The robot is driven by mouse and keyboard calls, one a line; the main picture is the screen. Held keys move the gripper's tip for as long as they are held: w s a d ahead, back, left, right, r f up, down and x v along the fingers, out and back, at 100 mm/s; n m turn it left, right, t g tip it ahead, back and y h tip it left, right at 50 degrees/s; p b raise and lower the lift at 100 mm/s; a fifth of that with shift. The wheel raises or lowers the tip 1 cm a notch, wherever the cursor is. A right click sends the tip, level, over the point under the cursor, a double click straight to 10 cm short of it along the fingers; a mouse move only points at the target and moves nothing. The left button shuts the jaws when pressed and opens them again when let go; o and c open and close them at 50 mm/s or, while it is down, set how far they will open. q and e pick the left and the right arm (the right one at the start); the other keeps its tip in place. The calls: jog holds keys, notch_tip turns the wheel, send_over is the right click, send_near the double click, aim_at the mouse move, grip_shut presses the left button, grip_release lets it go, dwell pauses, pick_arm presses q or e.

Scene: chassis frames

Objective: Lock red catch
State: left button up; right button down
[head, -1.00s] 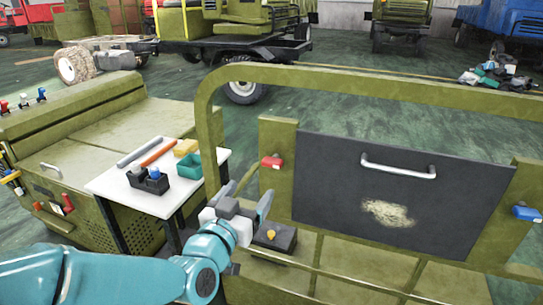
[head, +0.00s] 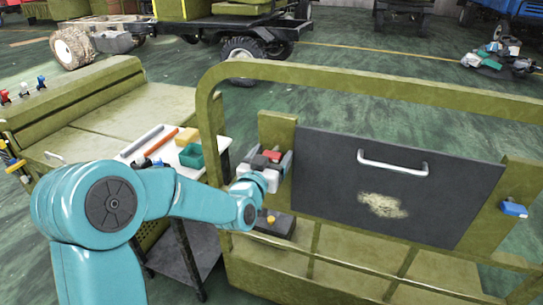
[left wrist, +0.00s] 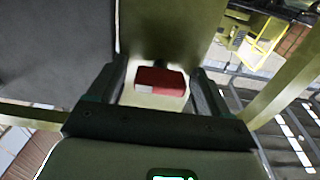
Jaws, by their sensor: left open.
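The red catch (head: 271,156) sits on the olive post left of the dark panel (head: 390,190) in the head view. In the left wrist view the red catch (left wrist: 160,82) lies between my two fingers, with a small pale patch on its lower left. My left gripper (head: 272,165) is open around the catch; in the left wrist view its fingers (left wrist: 160,92) stand on either side of it with gaps. A blue catch (head: 514,209) sits on the post at the panel's right. My right gripper is not in view.
An olive frame (head: 400,95) with rails surrounds the panel, which has a silver handle (head: 393,163). A dark box with a yellow knob (head: 271,220) is below my gripper.

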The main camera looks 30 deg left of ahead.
pick_arm(q)
jog(key=c, duration=1.1)
jog(key=shift+o, duration=0.3)
